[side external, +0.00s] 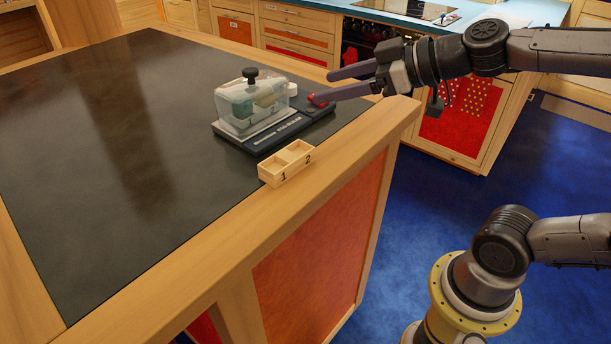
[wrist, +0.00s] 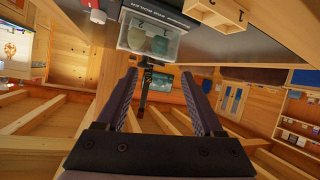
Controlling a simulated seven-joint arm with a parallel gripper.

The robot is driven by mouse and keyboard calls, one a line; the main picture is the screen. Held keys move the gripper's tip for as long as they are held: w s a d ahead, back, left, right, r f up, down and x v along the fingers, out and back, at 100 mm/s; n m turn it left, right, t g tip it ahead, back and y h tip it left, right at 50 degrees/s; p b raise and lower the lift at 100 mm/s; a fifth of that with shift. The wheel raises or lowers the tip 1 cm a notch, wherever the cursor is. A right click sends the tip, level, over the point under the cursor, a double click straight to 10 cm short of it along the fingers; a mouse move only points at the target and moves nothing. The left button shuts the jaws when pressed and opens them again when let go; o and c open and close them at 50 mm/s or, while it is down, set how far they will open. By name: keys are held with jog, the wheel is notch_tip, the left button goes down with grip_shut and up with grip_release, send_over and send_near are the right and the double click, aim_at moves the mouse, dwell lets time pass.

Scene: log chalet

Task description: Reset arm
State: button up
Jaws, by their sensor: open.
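In the wrist view the open fingers of my gripper (wrist: 168,85) also frame an empty gap. A clear box with a black knob (side external: 250,105) stands on a dark device (side external: 275,137) to the left of the fingers, with greenish and pale rounded things inside. A red part (side external: 320,101) on the device shows close to the lower finger; I cannot tell if they touch.
A wooden two-compartment tray (side external: 286,164), marked 1 and 2, sits at the counter's front edge. The dark countertop (side external: 110,150) is bare to the left. Cabinets and a hob stand behind.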

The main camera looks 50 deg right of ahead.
jog(key=s+d+f+m+g+h, duration=0.1)
jog(key=s+f+m+g, duration=0.1)
jog(key=s+f, duration=0.3)
jog(key=s+d+f+m+g+h, duration=0.2)
jog(key=s+f+g, duration=0.3)
jog(key=s, duration=0.6)
jog(key=shift+d+m, duration=0.25)
jog(key=shift+m, duration=0.05)
